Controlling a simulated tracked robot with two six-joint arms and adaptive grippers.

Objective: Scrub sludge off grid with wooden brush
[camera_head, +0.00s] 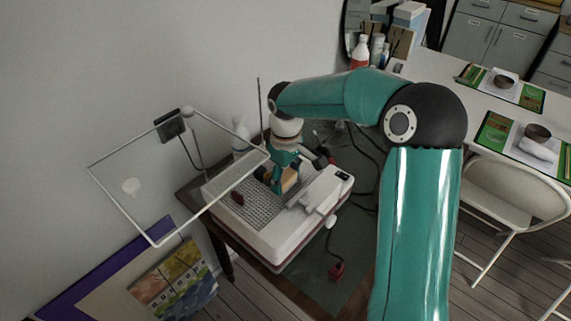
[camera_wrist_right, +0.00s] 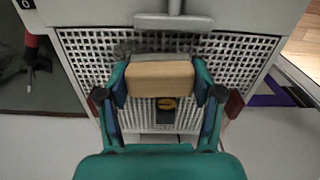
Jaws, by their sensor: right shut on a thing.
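My right gripper (camera_head: 284,180) is over a white machine (camera_head: 285,238) with a perforated metal grid (camera_head: 262,208) set in its top. In the right wrist view the gripper (camera_wrist_right: 160,82) is shut on the pale wooden block of the brush (camera_wrist_right: 160,76), which lies across its fingers. The brush's wood (camera_head: 291,179) also shows in the head view. Its underside is hidden, so I cannot tell whether it touches the grid (camera_wrist_right: 90,62). A dull grey smear, perhaps sludge (camera_wrist_right: 128,47), shows beyond the brush. My left gripper is not in view.
A dark red piece (camera_head: 237,198) is at the grid's left. A clear white-framed panel (camera_head: 158,240) stands raised to the left. A white bottle (camera_head: 240,130) is behind the machine. Cables (camera_head: 366,150) run to the right. A white table (camera_head: 450,105) stands farther right.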

